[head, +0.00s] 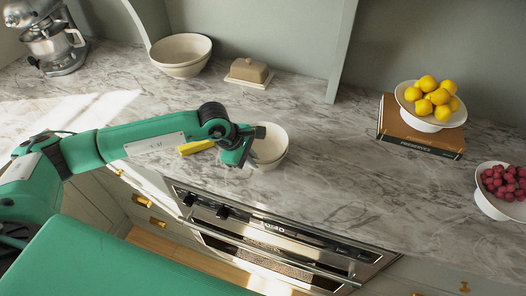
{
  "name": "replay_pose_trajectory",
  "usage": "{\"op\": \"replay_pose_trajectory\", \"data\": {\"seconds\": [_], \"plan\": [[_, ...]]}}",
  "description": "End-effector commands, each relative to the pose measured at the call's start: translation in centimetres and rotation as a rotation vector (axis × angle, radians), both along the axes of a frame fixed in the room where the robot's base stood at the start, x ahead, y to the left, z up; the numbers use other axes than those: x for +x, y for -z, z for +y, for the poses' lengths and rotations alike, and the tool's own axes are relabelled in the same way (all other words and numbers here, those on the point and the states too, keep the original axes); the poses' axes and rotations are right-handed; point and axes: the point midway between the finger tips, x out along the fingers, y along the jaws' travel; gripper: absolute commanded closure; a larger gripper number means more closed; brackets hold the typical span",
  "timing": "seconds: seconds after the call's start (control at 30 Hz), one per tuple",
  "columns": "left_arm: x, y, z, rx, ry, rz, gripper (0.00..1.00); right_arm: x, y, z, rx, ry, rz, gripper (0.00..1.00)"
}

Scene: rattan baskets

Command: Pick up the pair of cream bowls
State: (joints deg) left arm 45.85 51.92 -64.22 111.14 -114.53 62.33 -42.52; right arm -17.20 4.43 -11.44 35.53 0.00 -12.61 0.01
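A pair of small cream bowls (272,146), seemingly one nested in the other, stands on the marble counter near its front edge, above the oven. My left gripper (248,146) is at the left side of these bowls and covers part of their rim. Its fingertips are small and dark against the bowl, so I cannot tell whether they are open or shut on the rim. My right gripper is not in view.
A larger cream bowl (180,55) and a butter dish (249,72) stand at the back. A yellow item (196,147) lies beside my forearm. Lemons (430,95) on a stand top books (420,137) at the right; red fruit (503,183) is far right. Counter right of the bowls is clear.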

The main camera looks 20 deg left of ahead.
Motion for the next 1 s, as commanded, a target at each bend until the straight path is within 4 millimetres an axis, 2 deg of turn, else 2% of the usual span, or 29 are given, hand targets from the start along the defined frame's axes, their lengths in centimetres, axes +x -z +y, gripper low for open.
{"op": "replay_pose_trajectory", "data": {"seconds": [1.0], "plan": [[-0.39, 0.57, -0.03, 0.003, 0.001, 0.013, 1.0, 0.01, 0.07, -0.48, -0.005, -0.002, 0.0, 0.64]]}}
